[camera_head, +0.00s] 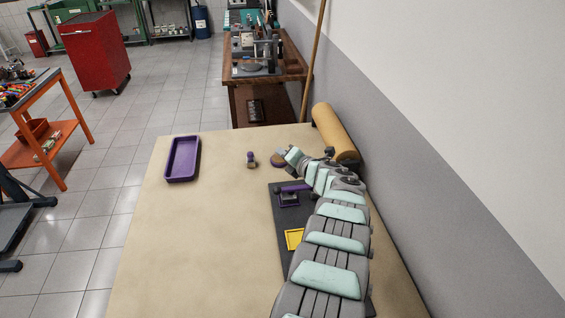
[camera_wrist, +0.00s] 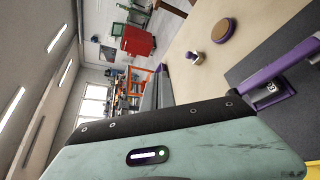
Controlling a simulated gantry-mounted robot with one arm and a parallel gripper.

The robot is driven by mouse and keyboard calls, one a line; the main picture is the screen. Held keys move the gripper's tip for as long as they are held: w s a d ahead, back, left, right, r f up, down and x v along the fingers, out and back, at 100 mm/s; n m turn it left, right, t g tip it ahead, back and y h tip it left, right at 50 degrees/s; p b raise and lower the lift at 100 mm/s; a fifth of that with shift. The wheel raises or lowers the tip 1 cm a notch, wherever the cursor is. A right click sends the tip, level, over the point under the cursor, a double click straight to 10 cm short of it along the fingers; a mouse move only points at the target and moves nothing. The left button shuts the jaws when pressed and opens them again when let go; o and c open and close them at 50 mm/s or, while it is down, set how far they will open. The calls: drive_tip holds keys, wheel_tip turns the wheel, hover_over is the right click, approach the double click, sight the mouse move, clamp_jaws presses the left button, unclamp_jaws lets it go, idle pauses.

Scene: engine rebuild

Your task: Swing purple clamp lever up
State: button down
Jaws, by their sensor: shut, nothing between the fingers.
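The purple clamp lever (camera_head: 294,188) lies about level over its purple-edged clamp base (camera_head: 289,200) on a dark plate (camera_head: 281,222). In the wrist view the lever (camera_wrist: 285,65) runs as a bar above the base (camera_wrist: 271,94), its right end cut off by the frame. My gripper (camera_head: 284,153) is beyond the lever, near the far end of the plate, apart from the lever. It looks shut and empty, though its fingertips are small in the head view. My arm hides the plate's right side.
A tan disc with purple rim (camera_wrist: 222,31) and a small purple-and-tan piece (camera_head: 251,159) stand near my gripper. A purple tray (camera_head: 171,178) sits at the table's far left. A tan roll (camera_head: 334,132) lies by the wall. A yellow frame (camera_head: 288,239) lies on the plate.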

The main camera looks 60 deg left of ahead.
wheel_tip(320, 180, up, 8)
drive_tip(key=shift+r, duration=0.15)
idle(0.4)
